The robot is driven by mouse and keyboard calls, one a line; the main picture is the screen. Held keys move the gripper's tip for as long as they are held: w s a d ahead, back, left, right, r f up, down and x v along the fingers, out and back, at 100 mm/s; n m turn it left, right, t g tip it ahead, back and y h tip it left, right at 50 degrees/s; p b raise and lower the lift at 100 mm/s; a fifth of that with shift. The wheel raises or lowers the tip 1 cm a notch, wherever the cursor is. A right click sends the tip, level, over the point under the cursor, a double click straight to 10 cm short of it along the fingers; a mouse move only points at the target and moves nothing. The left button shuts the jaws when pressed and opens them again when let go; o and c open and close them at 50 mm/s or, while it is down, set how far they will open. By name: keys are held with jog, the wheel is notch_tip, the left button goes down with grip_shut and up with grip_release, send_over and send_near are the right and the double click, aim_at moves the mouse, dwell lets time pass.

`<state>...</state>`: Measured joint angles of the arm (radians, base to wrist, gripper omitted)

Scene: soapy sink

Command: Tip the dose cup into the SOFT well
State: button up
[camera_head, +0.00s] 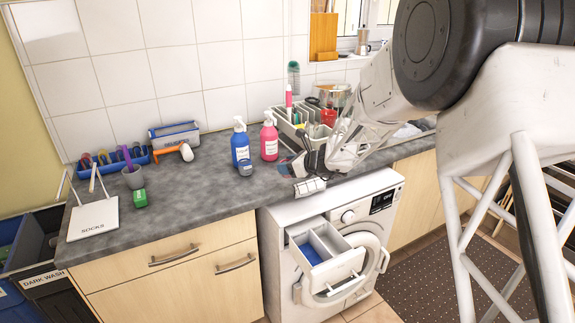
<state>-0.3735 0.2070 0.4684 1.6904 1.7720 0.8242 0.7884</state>
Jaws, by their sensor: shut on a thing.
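My gripper (302,170) is at the counter's front edge, above and behind the open detergent drawer. It is shut on a small pale piece with thin markings, which looks like the dose cup (310,187). The cup appears tilted on its side, apart from the drawer; its contents cannot be seen. The pulled-out drawer (345,274) has several wells, and a blue area (310,254) shows in the left one. No well label is readable, so I cannot tell which is SOFT.
A blue bottle (240,146) and a pink bottle (269,140) stand on the counter (190,190) behind my gripper. A dish rack (290,118) is behind. The washing machine (290,217) stands below.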

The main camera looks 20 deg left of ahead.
jog(key=shift+s+d, duration=0.1)
jog(key=shift+d, duration=0.05)
dwell(0.4)
jog(key=shift+s+d+f+m+t, duration=0.1)
jog(key=shift+s+d+m+t, duration=0.2)
jog(key=shift+s+d+t, duration=0.25)
jog(key=s+d+f+m+t+h, duration=0.2)
jog(key=s+d+f+m, duration=0.1)
jog(key=s+d, duration=0.3)
jog(key=s+d+f+m+t+h, duration=0.2)
jog(key=s+d+f, duration=0.3)
jog(key=d, duration=0.6)
jog(key=shift+s+m+t+h, duration=0.4)
jog(key=shift+s+m+t, duration=0.05)
jog(key=shift+m+t, duration=0.4)
notch_tip(320, 180, down, 6)
jog(key=w+d+m+g+y, duration=0.1)
jog(key=m+g+y, duration=0.4)
jog(key=m+g, duration=0.6)
jog(key=shift+w+g+y, duration=0.4)
jog(key=shift+w+g, duration=0.2)
jog(key=shift+g, duration=0.2)
dwell(0.6)
